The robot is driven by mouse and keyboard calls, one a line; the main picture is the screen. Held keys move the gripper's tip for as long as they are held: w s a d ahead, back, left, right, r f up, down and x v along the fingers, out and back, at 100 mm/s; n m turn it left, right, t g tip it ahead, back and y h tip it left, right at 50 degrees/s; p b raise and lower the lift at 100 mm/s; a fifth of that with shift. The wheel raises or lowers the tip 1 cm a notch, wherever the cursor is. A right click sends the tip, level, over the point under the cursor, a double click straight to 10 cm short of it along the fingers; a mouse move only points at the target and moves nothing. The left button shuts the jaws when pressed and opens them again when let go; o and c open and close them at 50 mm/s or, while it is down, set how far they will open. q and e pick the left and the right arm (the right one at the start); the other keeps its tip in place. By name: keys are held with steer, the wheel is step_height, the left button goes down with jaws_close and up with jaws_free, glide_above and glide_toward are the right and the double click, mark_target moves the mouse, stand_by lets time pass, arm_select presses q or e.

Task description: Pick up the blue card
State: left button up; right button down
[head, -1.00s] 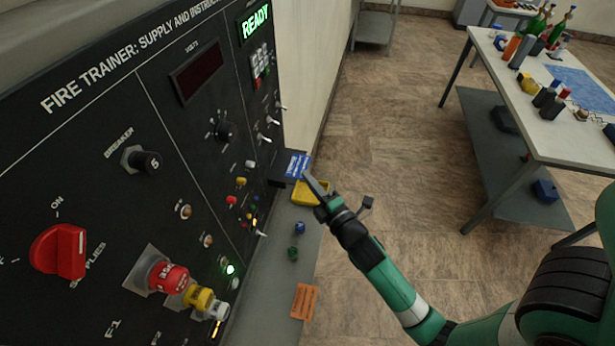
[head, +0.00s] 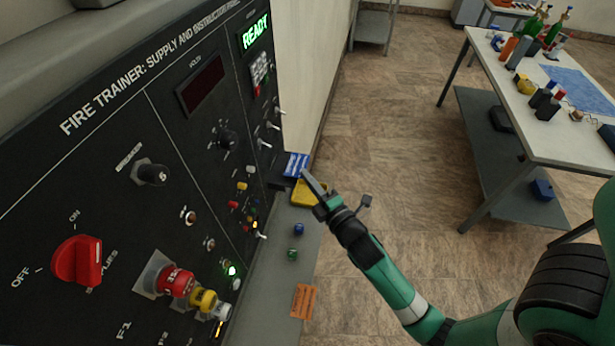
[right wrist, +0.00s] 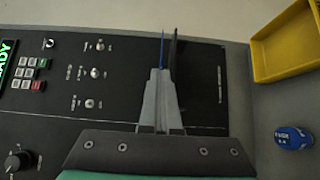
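The blue card (head: 296,164), with pale print on its face, is at the far end of the grey ledge beside the panel, by a dark block. My right gripper (head: 313,183) is at the card's lower right edge. In the right wrist view the fingers (right wrist: 166,62) are close together, with the card (right wrist: 162,48) as a thin blue line, edge-on, at their tips. They look shut on it, though the contact itself is too small to see clearly. My left gripper is not in view.
The black trainer panel (head: 130,190) with knobs and switches stands at the left. A yellow tray (head: 309,194) is just below the gripper. A blue cap (head: 299,229), a green cap (head: 292,254) and an orange card (head: 304,300) lie along the ledge (head: 262,310). A cluttered table (head: 505,100) stands right.

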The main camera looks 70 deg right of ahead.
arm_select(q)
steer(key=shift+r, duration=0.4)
arm_select(e)
steer(key=s+a+r, duration=0.5)
steer(key=s+a, duration=0.3)
steer(key=s, duration=0.3)
steer(key=shift+s+r, duration=0.25)
steer(key=shift+r, duration=0.1)
